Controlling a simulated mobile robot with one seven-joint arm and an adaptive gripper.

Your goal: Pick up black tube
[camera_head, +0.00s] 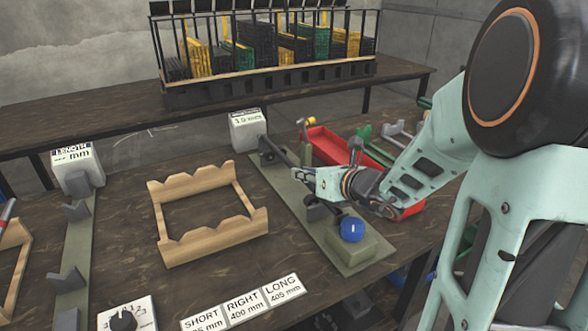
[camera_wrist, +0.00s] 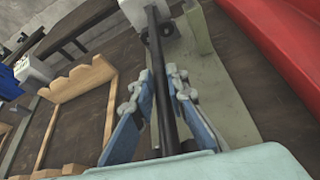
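The black tube (camera_wrist: 160,75) shows in the wrist view as a long dark rod running from the top of the picture down between my fingers. Its upper end is over the green-grey fixture strip, near a white block. My gripper (camera_wrist: 160,74) has one finger on each side of the tube, with a narrow gap seeming to show on both sides.
A wooden cradle (camera_head: 178,249) stands left of the fixture. A blue ball knob (camera_head: 352,229) is at the fixture's near end. A red bin (camera_head: 330,146) lies behind and right of my gripper. Length labels (camera_head: 243,306) lie at the front.

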